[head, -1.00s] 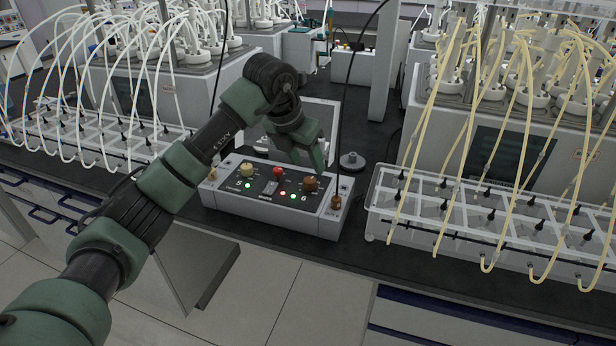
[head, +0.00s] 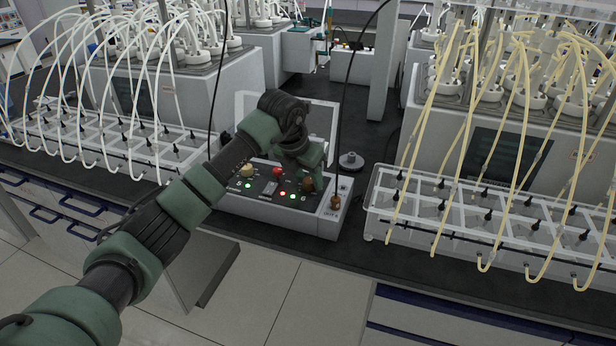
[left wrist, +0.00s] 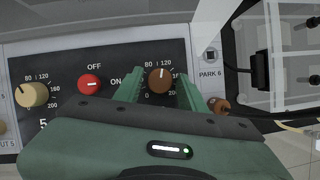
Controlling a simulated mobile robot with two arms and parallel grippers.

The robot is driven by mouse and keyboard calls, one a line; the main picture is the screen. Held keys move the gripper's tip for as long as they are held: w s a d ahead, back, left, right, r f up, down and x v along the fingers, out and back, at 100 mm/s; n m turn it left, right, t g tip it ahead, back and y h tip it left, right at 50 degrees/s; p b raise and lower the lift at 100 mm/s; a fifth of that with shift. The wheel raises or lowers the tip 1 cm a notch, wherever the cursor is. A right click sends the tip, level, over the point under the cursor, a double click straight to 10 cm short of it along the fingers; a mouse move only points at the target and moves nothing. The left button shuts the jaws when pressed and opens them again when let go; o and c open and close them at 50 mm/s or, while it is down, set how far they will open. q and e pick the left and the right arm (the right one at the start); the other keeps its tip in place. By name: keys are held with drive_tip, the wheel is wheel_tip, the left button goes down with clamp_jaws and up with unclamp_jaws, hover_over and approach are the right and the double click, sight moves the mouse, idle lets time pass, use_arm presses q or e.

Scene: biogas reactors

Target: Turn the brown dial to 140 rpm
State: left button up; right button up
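The brown dial (left wrist: 160,80) sits on the black panel of a grey control box (head: 270,211). Its white mark points nearly straight up, between the printed 80 and 120. My left gripper (left wrist: 158,84) is open, with one green finger on each side of the dial; gaps seem to show between fingers and dial, and I cannot tell whether either touches. In the head view the left gripper (head: 311,178) is down at the box's right part, partly covering the dial (head: 308,185). Part of the dial's scale is hidden by the fingers. My right gripper is not in view.
A red OFF/ON knob (left wrist: 89,84) and a beige dial (left wrist: 33,95) lie left of the brown dial. A brown plug (left wrist: 218,105) is close to its right. White-tubed and yellow-tubed reactor racks (head: 440,225) flank the box.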

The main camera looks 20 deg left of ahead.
use_arm(q)
clamp_jaws()
drive_tip(key=shift+a+m, duration=0.1)
drive_tip(key=shift+m, duration=0.2)
drive_tip(key=m+h+b, duration=0.1)
drive_tip(key=m, duration=0.1)
drive_tip(key=shift+w+m+g, duration=0.1)
drive_tip(key=shift+m+g, duration=0.2)
drive_tip(key=shift+m+g+h, duration=0.4)
drive_tip(key=shift+m+h, duration=0.4)
drive_tip(key=shift+m, duration=1.4)
drive_tip(key=shift+a, duration=0.1)
drive_tip(key=shift+o, duration=2.2)
unclamp_jaws()
